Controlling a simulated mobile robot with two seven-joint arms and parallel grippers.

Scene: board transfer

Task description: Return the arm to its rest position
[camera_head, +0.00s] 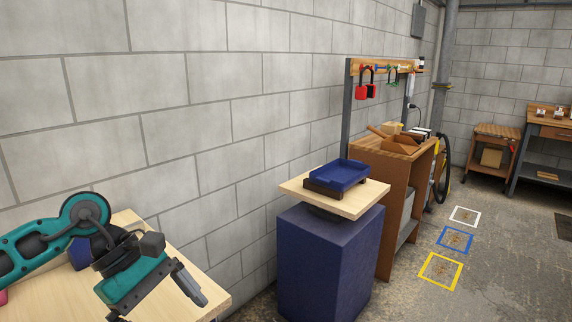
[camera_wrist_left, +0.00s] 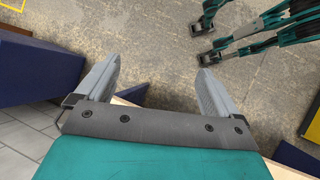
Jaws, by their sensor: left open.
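My left gripper (camera_head: 190,284) is at the lower left of the head view, over a light wooden table top (camera_head: 215,296). In the left wrist view its two grey fingers stand wide apart with nothing between them (camera_wrist_left: 158,75), and speckled floor shows beyond them. My left arm comes in from the left edge, bent at a teal joint. A blue tray (camera_head: 340,174) lies in a dark holder on a light wooden top (camera_head: 352,204), well to the right of the gripper and apart from it.
A blue pedestal (camera_head: 330,262) carries the wooden top. Behind it stands a brown wooden cabinet (camera_head: 396,212) under a rail with red padlocks (camera_head: 366,84). Yellow (camera_head: 440,271), blue and white squares mark the open floor at right. A block wall (camera_head: 210,110) runs behind the arm.

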